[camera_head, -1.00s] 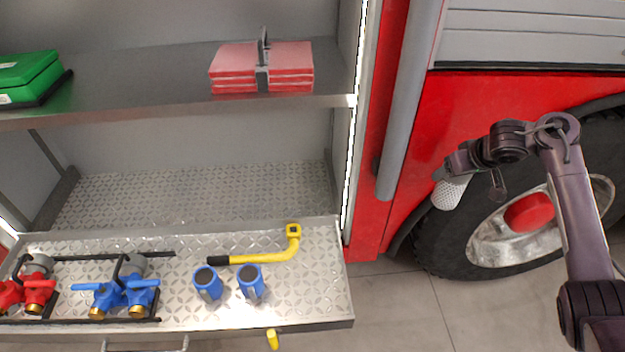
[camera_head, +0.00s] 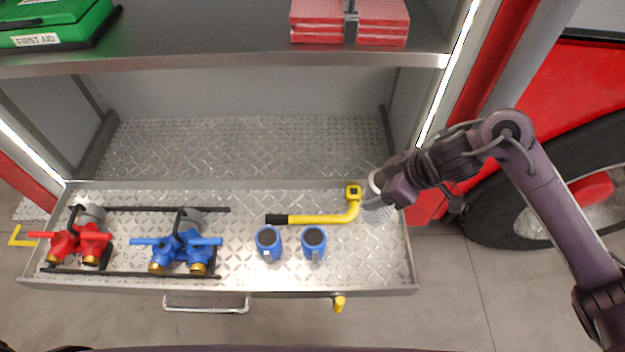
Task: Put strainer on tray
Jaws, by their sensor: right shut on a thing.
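The strainer (camera_head: 379,213) is a pale perforated cylinder, partly hidden behind my right gripper. My right gripper (camera_head: 382,196) is shut on it, at the right end of the pulled-out tray (camera_head: 345,267). The strainer hangs tilted over the tray's right part, just right of the yellow wrench. I cannot tell whether it touches the tray's surface. The tray is a silver diamond-plate drawer. My left gripper is not in view.
On the tray lie a yellow wrench (camera_head: 325,218), two blue couplings (camera_head: 268,244) (camera_head: 313,243), a blue valve (camera_head: 178,252) and a red valve (camera_head: 72,245). A shelf above holds a green first-aid case (camera_head: 50,28) and red folded bundles (camera_head: 325,22). The tray's front right is bare.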

